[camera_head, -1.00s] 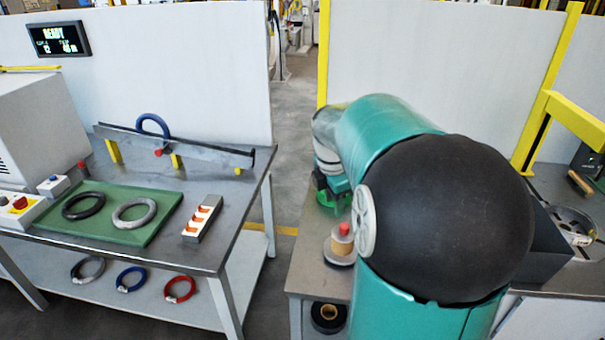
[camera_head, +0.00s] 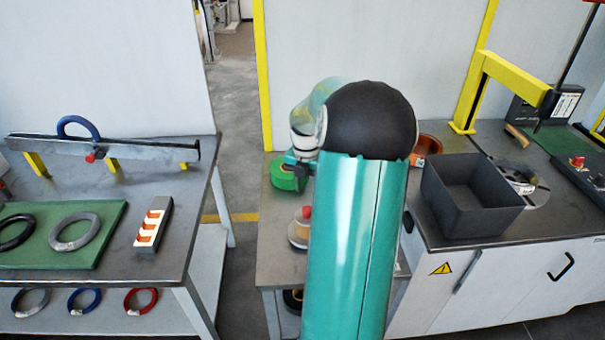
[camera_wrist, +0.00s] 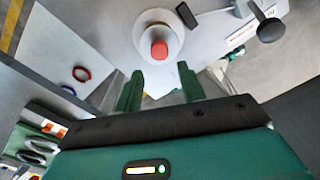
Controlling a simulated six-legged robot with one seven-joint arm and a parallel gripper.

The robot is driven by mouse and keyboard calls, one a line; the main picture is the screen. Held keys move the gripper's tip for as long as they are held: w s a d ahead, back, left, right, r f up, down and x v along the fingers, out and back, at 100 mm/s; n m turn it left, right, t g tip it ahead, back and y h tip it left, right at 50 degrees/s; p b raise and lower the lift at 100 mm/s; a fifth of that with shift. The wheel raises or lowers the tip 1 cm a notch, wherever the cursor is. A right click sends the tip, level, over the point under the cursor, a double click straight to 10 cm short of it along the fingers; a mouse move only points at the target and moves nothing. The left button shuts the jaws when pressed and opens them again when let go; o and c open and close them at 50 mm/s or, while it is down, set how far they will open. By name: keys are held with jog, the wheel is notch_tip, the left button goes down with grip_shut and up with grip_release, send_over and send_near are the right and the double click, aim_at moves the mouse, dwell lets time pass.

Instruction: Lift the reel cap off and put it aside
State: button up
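The reel (camera_head: 299,240) stands on the small grey table in the head view, its red-knobbed cap (camera_head: 306,213) on top, partly hidden by my arm. In the wrist view the red knob (camera_wrist: 159,49) sits at the centre of the pale round reel (camera_wrist: 158,28), seen from above. My gripper (camera_wrist: 161,88) is open and empty, with its two green fingers apart. The knob appears just beyond the fingertips, between them in the picture and not touched. In the head view my gripper is mostly hidden by my arm.
A green roll (camera_head: 286,174) lies behind the reel. A black open bin (camera_head: 472,205) stands on the right bench. The left bench holds a green mat (camera_head: 85,256) with rings and an orange-slotted block (camera_head: 152,226). A floor gap separates the tables.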

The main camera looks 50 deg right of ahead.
aim_at(307, 208)
notch_tip(307, 208, down, 9)
jog(key=shift+s+f, duration=0.1)
jog(key=shift+c, duration=0.2)
jog(key=c, duration=0.8)
